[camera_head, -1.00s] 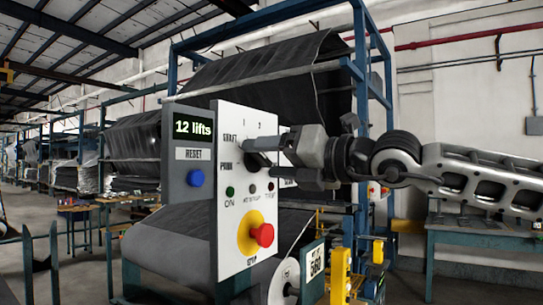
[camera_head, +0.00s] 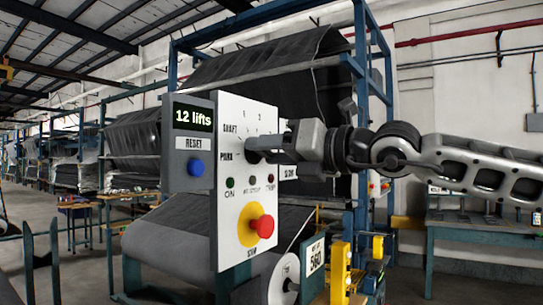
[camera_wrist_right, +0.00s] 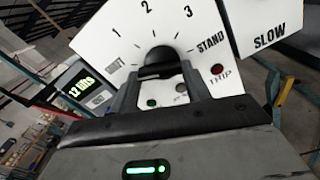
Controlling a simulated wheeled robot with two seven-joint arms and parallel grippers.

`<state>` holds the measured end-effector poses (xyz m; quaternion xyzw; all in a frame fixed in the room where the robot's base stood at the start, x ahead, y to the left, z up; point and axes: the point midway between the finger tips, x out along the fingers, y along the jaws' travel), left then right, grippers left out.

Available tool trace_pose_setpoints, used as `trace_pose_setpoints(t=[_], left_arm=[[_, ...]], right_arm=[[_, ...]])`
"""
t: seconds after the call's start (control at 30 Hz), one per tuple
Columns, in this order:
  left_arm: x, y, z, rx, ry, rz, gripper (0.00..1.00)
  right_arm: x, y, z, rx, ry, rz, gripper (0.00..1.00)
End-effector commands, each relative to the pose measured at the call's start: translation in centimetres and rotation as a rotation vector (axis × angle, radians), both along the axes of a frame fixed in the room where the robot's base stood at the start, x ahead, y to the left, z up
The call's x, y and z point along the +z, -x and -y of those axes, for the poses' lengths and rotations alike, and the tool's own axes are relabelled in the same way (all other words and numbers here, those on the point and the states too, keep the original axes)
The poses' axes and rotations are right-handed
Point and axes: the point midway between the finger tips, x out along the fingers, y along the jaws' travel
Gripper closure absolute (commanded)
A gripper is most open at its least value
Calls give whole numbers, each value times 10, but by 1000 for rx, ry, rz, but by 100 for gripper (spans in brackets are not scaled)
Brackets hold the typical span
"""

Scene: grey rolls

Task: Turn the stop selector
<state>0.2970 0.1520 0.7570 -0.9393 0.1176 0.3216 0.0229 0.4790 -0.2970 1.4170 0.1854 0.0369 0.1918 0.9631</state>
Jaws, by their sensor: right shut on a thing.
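The stop selector is a black rotary knob (camera_head: 254,152) on a white control panel (camera_head: 232,122) with a dial marked by numbers and words. In the right wrist view the knob (camera_wrist_right: 157,62) sits at the centre of marks 1, 2, 3 and STAND. My right gripper (camera_head: 274,148) reaches in from the right and is shut on the knob. In the right wrist view its two fingers (camera_wrist_right: 160,82) stand on either side of the knob. The knob's pointer is partly hidden by the fingers, so its exact setting is unclear. My left gripper is not in view.
Below the dial are small lamps and a red stop button (camera_head: 263,226) on a yellow disc. A grey box with a "12 lifts" display (camera_head: 193,117) and blue reset button (camera_head: 196,167) adjoins at left. A grey roll (camera_head: 168,245) lies behind. Blue frames stand around.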

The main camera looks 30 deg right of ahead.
Motion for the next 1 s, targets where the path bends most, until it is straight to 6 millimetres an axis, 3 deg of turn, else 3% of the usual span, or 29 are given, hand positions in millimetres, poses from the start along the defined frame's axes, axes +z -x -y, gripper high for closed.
trace_pose_setpoints(t=[0.6,1.0], left_arm=[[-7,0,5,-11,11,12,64],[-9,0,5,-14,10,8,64]], right_arm=[[-3,0,1,0,422,174,76],[-2,-1,2,-1,524,216,76]])
